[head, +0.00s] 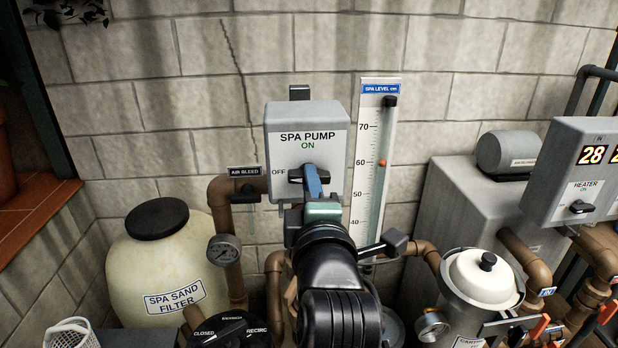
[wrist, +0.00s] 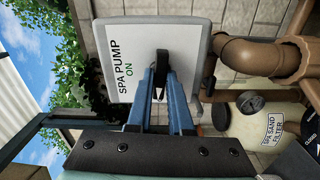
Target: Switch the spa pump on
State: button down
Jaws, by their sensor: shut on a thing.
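The spa pump switch box (head: 307,125) is a grey box on the wall, lettered SPA PUMP, with ON in green above its knob and OFF to the left. Its black knob (head: 294,176) lies level, with its visible end towards OFF. My gripper (head: 312,178) is at the box front with its blue fingers shut on the knob and hides its right part. In the wrist view the box (wrist: 185,92) appears turned on its side, and the knob (wrist: 161,62) sits between the fingertips of my gripper (wrist: 161,76).
The spa level gauge (head: 375,150) stands just right of the box. The air bleed pipe (head: 226,215) and spa sand filter (head: 155,262) are at left. A lidded canister (head: 482,280) and the heater box (head: 580,175) are at right.

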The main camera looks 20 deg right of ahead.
jog(key=m, duration=1.7)
jog(key=shift+f+m, duration=0.1)
jog(key=shift+m, duration=0.2)
jog(key=c, duration=0.7)
grip_release()
jog(key=v, duration=0.7)
